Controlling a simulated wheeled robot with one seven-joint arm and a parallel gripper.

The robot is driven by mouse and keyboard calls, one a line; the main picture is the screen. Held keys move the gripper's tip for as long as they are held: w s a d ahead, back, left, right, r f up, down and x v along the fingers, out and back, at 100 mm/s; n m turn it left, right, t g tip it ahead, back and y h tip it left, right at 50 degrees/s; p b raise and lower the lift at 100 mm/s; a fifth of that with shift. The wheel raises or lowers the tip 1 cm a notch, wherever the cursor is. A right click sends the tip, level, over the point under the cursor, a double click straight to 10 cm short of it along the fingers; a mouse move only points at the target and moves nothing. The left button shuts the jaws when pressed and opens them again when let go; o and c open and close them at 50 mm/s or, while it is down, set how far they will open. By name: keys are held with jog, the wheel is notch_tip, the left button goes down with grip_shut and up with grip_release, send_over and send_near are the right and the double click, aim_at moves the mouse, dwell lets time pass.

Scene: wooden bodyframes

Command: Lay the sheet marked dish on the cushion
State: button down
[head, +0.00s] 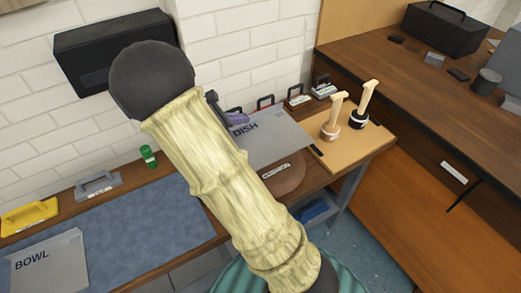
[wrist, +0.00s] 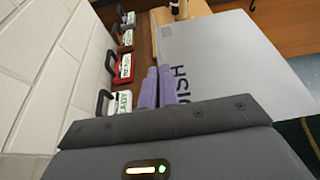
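The grey sheet marked DISH (head: 272,138) is in the middle of the head view, its near edge overlapping a round brown pad. It also fills the right of the wrist view (wrist: 235,60). My gripper (head: 238,118) has purple fingers close together at the sheet's left edge, beside the lettering. They look shut on that edge in the wrist view (wrist: 158,86), though the contact is partly hidden.
A sheet marked BOWL (head: 50,265) lies on the blue pad. Several handled, labelled blocks line the wall, including a yellow one (head: 28,216). Two wooden-handled stamps (head: 331,122) (head: 360,112) stand on a pale board (head: 352,152). A green item (head: 148,156) stands at the back.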

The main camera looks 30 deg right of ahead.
jog(key=shift+w, duration=0.3)
jog(key=shift+s, duration=0.15)
notch_tip(320, 180, down, 6)
jog(key=shift+f, duration=0.1)
dwell(0.3)
jog(key=shift+f+b, duration=0.3)
jog(key=shift+f, duration=1.55)
jog(key=shift+f, duration=0.15)
